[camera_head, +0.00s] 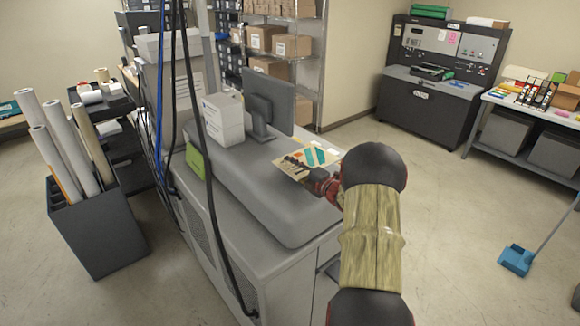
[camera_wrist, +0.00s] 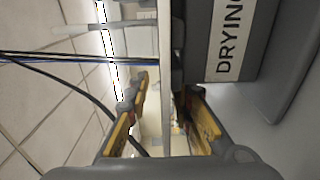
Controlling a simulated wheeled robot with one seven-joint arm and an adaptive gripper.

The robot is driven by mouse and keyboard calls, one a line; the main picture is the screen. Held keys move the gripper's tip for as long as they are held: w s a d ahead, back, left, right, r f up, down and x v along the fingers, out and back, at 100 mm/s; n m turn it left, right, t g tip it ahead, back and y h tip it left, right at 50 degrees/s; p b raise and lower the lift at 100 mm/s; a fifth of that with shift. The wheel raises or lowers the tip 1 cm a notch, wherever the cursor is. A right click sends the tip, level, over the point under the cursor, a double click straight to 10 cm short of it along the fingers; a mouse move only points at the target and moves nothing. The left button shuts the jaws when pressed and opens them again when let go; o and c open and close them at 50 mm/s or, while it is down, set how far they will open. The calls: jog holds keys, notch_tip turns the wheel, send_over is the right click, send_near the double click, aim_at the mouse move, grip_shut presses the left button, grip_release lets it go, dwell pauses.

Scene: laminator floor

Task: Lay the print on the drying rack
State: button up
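In the head view the print (camera_head: 318,155), a pale sheet with teal and dark shapes, is just beyond my gripper (camera_head: 322,184), over the front right part of the grey bench. In the wrist view a thin pale sheet edge (camera_wrist: 166,60), which looks like the print seen edge-on, runs between the two yellow-and-dark fingers of my gripper (camera_wrist: 161,88). The fingers are close on either side of it; their contact is hard to see. A dark grey body with a label reading "DRYING" (camera_wrist: 231,42), apparently the drying rack, stands to the right, apart from the sheet.
A monitor (camera_head: 270,101) and a white box (camera_head: 223,118) stand on the grey bench (camera_head: 250,200). Dark cables (camera_head: 200,130) hang at its left. A bin of rolls (camera_head: 100,235) stands on the floor at left. Open floor lies to the right, with a blue dustpan (camera_head: 516,259).

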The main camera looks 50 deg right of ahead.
jog(key=s, duration=0.3)
jog(key=s+b, duration=0.1)
jog(key=s, duration=0.7)
jog(key=shift+s+a, duration=0.25)
jog(key=shift+a, duration=0.15)
jog(key=shift+s, duration=0.1)
